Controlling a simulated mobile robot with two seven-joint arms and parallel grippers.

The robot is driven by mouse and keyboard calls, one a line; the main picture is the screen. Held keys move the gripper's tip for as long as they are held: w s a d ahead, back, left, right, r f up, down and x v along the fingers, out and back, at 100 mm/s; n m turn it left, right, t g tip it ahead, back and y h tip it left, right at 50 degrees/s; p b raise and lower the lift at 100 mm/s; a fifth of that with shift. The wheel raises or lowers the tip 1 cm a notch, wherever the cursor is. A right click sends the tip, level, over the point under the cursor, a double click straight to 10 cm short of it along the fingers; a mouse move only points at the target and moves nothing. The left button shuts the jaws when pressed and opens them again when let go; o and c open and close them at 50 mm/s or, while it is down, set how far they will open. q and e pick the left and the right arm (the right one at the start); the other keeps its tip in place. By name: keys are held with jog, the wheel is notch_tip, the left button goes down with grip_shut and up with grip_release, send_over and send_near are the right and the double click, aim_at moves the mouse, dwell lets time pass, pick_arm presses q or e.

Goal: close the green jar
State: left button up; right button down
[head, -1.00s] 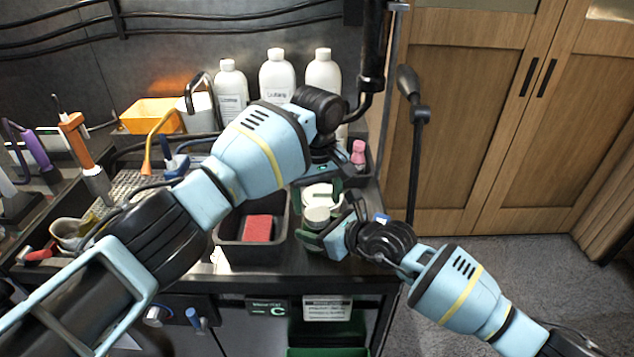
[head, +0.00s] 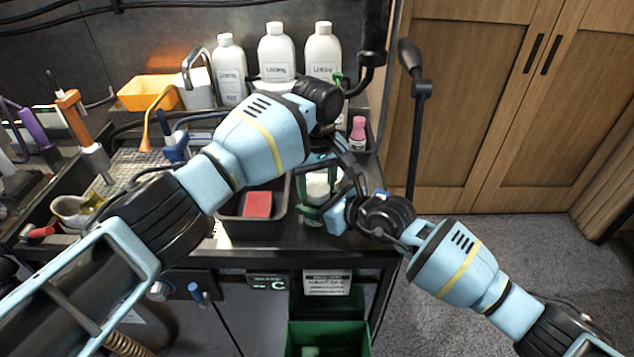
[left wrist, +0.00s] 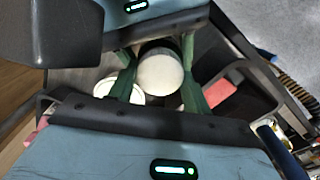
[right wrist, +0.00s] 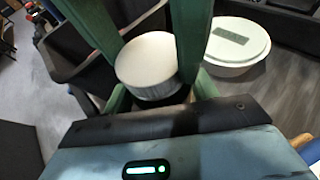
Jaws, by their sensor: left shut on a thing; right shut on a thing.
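A round white cap (left wrist: 160,72) sits between the green fingers of my left gripper (left wrist: 160,85), which is shut on it from above. The right wrist view shows the same cap (right wrist: 148,62) from the side. My right gripper (right wrist: 160,95) is shut on the jar below the cap; the jar's body is mostly hidden by fingers. In the head view, my left gripper (head: 322,172) and right gripper (head: 320,212) meet at the jar near the bench's front right. I cannot tell whether the cap is fully seated.
A white lidded tub with a green label (right wrist: 238,42) stands close beside the jar. A black bin (head: 250,230) with a red sponge (head: 257,204) is to the left. White bottles (head: 276,55) stand behind, and a pink-capped bottle (head: 358,130) is at the back right.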

pick_arm(q)
jog(key=shift+m, duration=1.7)
jog(key=o, duration=1.1)
jog(key=shift+r, duration=2.3)
jog(key=shift+c, duration=0.3)
